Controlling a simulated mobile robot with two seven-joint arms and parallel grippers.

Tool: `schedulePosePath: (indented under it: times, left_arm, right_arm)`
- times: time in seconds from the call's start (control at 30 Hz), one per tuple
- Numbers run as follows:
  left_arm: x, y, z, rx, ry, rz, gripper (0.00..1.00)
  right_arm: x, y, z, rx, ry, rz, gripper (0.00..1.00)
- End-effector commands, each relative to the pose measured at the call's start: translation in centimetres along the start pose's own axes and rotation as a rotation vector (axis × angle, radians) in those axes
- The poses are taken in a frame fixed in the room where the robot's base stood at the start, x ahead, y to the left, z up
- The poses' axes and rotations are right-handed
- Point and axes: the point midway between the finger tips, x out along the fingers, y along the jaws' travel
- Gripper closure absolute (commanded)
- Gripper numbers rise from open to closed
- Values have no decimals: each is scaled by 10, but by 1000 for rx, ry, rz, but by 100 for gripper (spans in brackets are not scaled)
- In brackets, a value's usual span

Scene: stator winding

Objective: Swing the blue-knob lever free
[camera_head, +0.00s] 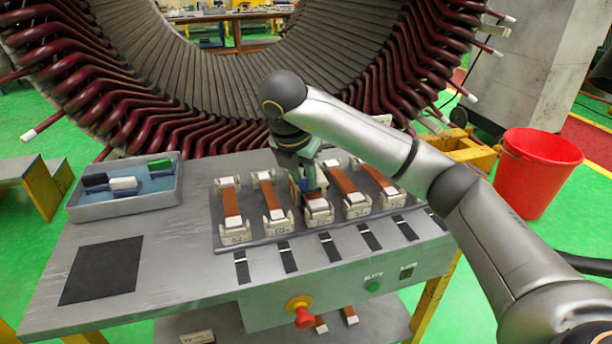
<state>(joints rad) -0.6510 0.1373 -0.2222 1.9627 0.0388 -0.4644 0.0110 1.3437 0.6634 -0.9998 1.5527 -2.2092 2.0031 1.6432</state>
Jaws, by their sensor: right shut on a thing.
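My right gripper (308,190) points down over the middle fixture (318,212) of the row on the bench. A small patch of blue, the blue-knob lever (303,184), shows at its fingers. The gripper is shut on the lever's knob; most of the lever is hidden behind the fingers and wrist. My left gripper is not in view.
Fixtures with copper-coloured bars, such as this one (231,205), stand on both sides. A grey tray (130,207) holds small blocks at the left. A red emergency button (304,317) juts from the front panel. The large stator (110,95) rises behind; a red bucket (535,175) stands right.

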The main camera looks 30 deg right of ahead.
Motion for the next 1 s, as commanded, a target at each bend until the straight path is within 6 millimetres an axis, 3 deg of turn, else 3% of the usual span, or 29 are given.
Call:
schedulePosePath:
  times: [0.47, 0.5, 0.7, 0.77, 1.0]
  left_arm:
    - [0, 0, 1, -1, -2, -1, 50]
    - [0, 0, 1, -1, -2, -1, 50]
    - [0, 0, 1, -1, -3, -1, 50]
    - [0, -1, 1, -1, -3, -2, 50]
    - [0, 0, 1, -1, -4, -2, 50]
  right_arm:
    - [-1, 0, 0, 17, -2, -6, 100]
    - [-1, 0, 0, 16, -2, -6, 70]
    - [0, 0, 0, 15, -1, -6, 48]
    - [0, 0, 0, 15, -1, -6, 41]
    - [-1, 0, 0, 14, -1, -6, 41]
